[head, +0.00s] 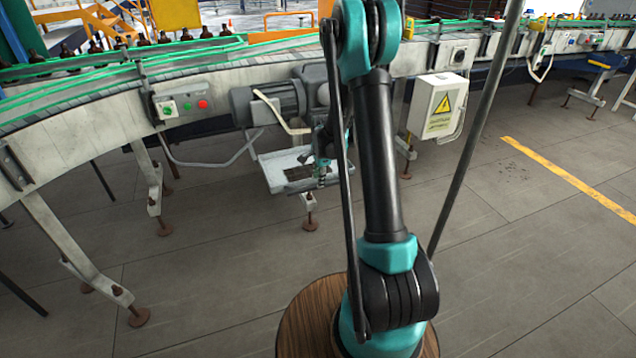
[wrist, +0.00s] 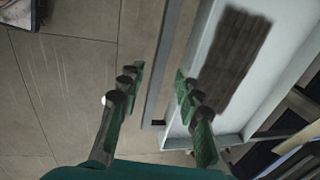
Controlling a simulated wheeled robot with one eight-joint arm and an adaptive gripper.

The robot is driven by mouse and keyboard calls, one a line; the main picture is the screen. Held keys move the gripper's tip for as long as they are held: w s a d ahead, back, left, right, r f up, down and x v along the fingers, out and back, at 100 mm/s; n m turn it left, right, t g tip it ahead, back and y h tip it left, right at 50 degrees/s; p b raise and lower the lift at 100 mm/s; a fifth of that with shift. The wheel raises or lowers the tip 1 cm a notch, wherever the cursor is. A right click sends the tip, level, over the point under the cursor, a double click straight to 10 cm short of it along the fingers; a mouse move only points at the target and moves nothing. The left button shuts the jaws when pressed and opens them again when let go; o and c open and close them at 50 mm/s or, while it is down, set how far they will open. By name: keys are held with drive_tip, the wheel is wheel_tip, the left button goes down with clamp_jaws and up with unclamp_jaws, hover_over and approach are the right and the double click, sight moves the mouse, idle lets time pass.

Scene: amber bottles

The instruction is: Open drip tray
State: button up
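The drip tray (head: 272,172) is a pale grey, shallow tray under the conveyor, beside the motor, partly hidden behind my arm. In the wrist view the tray (wrist: 203,50) fills the upper right, with a dark brown patch on its floor. A thin grey bar (wrist: 170,70) runs along its left side, with a gap between bar and tray wall. My gripper (wrist: 158,80) is open. Its left finger is over the floor and its right finger overlaps the tray's edge in view; the bar appears between them. Contact cannot be told. In the head view my gripper (head: 323,165) is at the tray's right part.
The curved conveyor (head: 90,130) carries several amber bottles (head: 95,45) along the back. A grey motor (head: 270,102) is above the tray. A white warning box (head: 437,105) hangs to the right. Conveyor legs (head: 155,190) stand to the left. The floor (head: 215,270) in front is clear.

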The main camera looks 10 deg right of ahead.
wheel_tip(320, 180, up, 9)
drive_tip(key=s, duration=0.1)
drive_tip(key=shift+s+d, duration=0.2)
drive_tip(key=shift+s, duration=0.2)
drive_tip(key=s+d+r+n+t, duration=0.1)
drive_tip(key=s+n, duration=1.4)
drive_tip(key=s, duration=1.6)
drive_tip(key=shift+s+r+n+t, duration=0.2)
drive_tip(key=shift+r+n+t, duration=0.2)
drive_tip(key=shift+r+t, duration=0.1)
